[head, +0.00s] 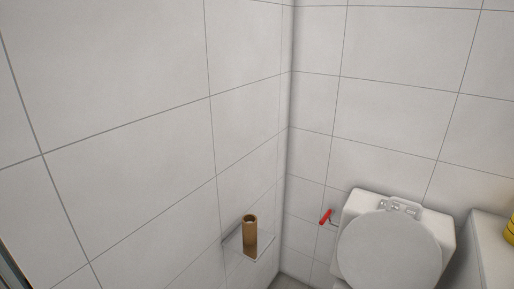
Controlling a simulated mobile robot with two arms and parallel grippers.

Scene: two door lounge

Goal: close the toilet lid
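The toilet (447,236) stands at the lower right against the tiled wall, with its white tank behind. The round white toilet lid (389,252) overlaps the front of the tank and appears to stand raised against it. The lid's lower edge, the hinge side and the bowl are cut off by the bottom of the head view. A grey metal fitting (400,208) shows at the top of the tank. Neither of my grippers is in view.
A metal holder with a brown cardboard tube (250,235) sticks out from the left wall. A red-handled valve (325,217) is on the wall left of the tank. A white cabinet (490,250) with a yellow object (510,229) stands at the right edge. Little floor shows.

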